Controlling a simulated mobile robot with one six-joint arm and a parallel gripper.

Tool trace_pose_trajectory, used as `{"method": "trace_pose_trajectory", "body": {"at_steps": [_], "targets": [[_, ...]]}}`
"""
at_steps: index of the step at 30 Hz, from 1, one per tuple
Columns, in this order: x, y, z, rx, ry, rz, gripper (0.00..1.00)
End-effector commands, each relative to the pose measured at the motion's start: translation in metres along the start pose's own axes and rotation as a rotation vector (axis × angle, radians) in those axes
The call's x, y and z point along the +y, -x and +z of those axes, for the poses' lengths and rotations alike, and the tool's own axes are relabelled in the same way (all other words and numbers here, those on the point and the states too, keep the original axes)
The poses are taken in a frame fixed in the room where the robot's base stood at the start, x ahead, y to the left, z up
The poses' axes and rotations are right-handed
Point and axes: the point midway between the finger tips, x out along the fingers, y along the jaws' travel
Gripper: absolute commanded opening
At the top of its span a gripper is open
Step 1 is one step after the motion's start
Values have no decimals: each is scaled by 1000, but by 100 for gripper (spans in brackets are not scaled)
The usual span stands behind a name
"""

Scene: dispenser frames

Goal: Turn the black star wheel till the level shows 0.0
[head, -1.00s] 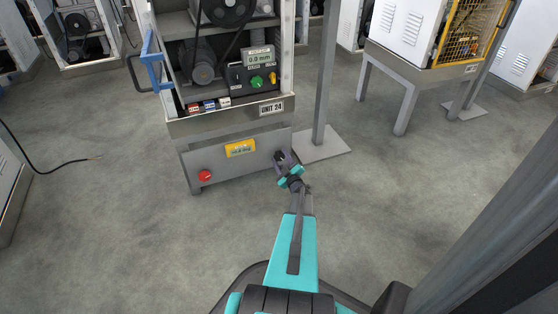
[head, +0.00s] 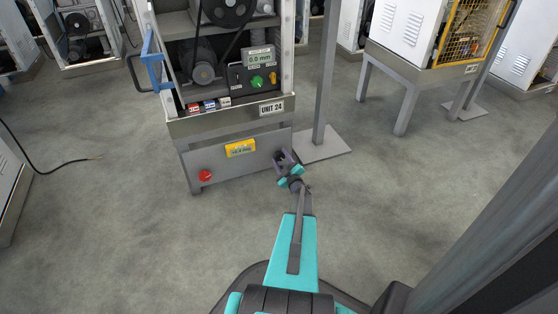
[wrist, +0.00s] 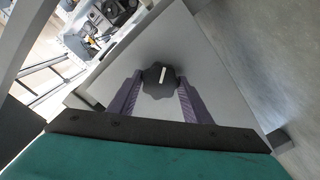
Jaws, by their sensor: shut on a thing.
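The black star wheel (wrist: 159,79), with a white line on its face, sits on the grey lower panel of the unit in the wrist view. My gripper (wrist: 158,88) has its two purple fingers at opposite sides of the wheel's rim, shut on it. In the head view my gripper (head: 284,158) is at the right end of the lower panel, and the wheel there is mostly hidden. A yellow level box (head: 240,148) is on the panel to the left; its small digits are too small to read surely. A display (head: 260,57) higher up seems to read 0.0 mm.
A red button (head: 205,175) is on the panel's lower left. A plate reading UNIT 24 (head: 271,108) is above the gripper. A grey post (head: 326,75) on a floor plate stands close at right. The floor around my arm is clear.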

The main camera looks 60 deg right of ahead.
Motion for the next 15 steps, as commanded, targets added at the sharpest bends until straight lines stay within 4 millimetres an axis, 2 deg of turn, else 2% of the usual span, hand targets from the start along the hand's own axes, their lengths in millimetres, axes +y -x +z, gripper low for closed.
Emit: {"method": "trace_pose_trajectory", "body": {"at_steps": [3,4,6,7,15], "targets": [[-1,0,4,-9,0,-1,22],[-1,0,4,-9,0,-1,48],[-1,0,4,-9,0,-1,60],[-1,0,4,-8,0,-1,62],[0,0,2,-5,0,0,62]]}}
